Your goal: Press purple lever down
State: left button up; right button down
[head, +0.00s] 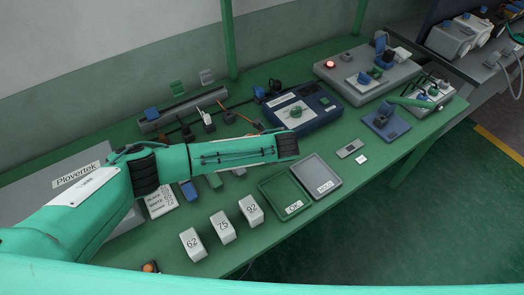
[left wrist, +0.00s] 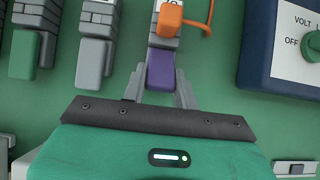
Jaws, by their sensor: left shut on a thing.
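In the left wrist view the purple lever (left wrist: 160,70) sticks out from the near end of a grey block (left wrist: 163,43). My left gripper (left wrist: 161,88) is shut on it, with one grey finger along each side. In the head view my left arm (head: 235,152) reaches in from the left over the table, and the purple lever is hidden there. My right gripper is not in view.
An orange plug (left wrist: 170,16) with an orange wire sits just beyond the purple lever. A green lever (left wrist: 25,55) and a grey lever (left wrist: 91,65) stand to the left. A blue meter (head: 300,107), green tray (head: 270,187) and white numbered blocks (head: 222,227) are nearby.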

pick_arm(q)
jog(key=o, duration=1)
jog(key=shift+r, duration=0.1)
jog(key=shift+b+v, duration=1.1)
jog(key=shift+v, duration=5.75)
